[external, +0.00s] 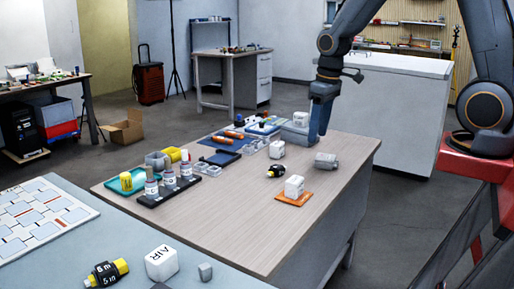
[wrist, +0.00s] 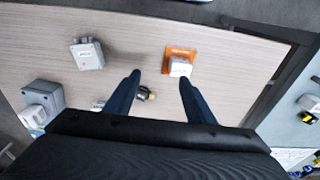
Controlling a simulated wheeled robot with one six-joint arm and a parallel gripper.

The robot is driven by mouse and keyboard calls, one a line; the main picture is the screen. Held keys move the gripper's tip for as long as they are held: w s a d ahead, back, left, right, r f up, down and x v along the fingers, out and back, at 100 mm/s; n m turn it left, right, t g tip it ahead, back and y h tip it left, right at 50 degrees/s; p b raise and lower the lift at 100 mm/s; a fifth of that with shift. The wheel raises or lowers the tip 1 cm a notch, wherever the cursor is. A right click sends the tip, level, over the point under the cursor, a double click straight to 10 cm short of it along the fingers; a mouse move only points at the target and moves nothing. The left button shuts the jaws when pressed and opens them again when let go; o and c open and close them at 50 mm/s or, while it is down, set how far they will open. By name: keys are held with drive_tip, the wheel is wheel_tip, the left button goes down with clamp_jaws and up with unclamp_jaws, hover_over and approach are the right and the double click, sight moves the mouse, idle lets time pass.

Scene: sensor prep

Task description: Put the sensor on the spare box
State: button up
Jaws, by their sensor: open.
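A small yellow-and-black cylinder, which looks like the sensor (external: 276,171), lies on the wooden table; in the wrist view the sensor (wrist: 145,93) shows partly behind a fingertip. A white box (external: 294,185) stands on an orange mat (external: 283,200); the wrist view shows this white box (wrist: 180,66) too. Another white box (external: 277,149) stands farther back. Their lettering is too small to read, so I cannot tell which is the spare box.
A grey box (external: 326,160) lies right of the sensor; a larger grey box (wrist: 43,96) is at the wrist view's left. Bottles in a black rack (external: 150,200) and trays fill the table's left side.

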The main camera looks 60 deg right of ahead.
drive_tip(key=s+a+f, duration=0.1)
drive_tip(key=s+a, duration=0.4)
drive_tip(key=s, duration=0.5)
drive_tip(key=shift+s+a+f+g, duration=0.15)
drive_tip(key=shift+f+g, duration=0.1)
drive_tip(key=shift+g, duration=0.15)
